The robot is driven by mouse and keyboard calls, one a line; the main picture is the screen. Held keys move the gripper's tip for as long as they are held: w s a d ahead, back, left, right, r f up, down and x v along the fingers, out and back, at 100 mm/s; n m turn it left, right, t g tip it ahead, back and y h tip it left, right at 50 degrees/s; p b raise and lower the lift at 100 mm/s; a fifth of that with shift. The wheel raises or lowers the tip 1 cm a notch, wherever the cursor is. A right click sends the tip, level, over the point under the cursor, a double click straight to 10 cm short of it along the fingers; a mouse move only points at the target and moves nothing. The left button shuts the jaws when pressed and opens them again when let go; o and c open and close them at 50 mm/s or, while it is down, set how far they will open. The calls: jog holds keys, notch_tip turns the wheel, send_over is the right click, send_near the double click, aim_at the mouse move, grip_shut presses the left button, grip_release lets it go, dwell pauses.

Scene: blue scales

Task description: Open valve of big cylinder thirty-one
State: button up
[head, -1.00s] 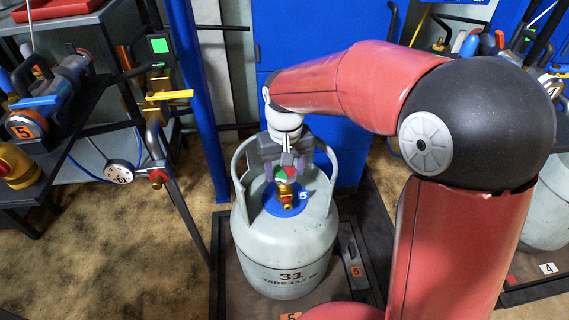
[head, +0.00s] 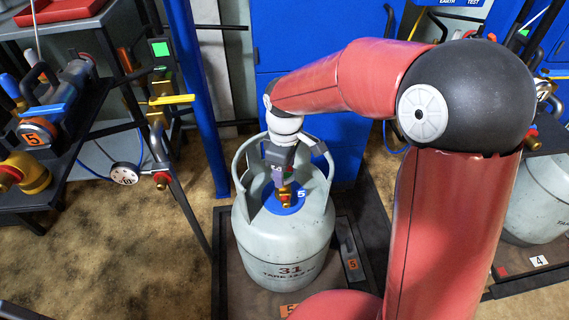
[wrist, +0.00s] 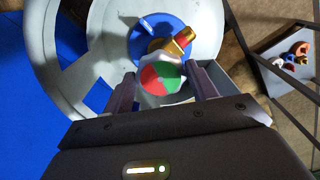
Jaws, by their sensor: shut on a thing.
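The big grey cylinder marked 31 (head: 285,247) stands upright on its dark platform, with a collar handle around its top. The valve's handwheel (wrist: 163,78), with red, green and white sectors, shows in the wrist view. My gripper (head: 283,178) points down inside the collar and is shut on the handwheel, one finger on each side. In the head view the gripper mostly hides the wheel. The brass outlet (wrist: 180,40) points away from the fingers in the wrist view.
The collar handle (head: 244,160) surrounds my gripper closely. A blue post (head: 205,110) and a rack with valves and a gauge (head: 125,175) stand at the left. Blue cabinets (head: 325,60) are behind. Another grey cylinder (head: 535,200) stands at the right.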

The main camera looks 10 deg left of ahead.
jog(key=shift+n+p, duration=0.35)
jog(key=shift+n, duration=0.85)
jog(key=o, duration=1)
notch_tip(320, 180, up, 8)
jog(key=shift+f, duration=0.1)
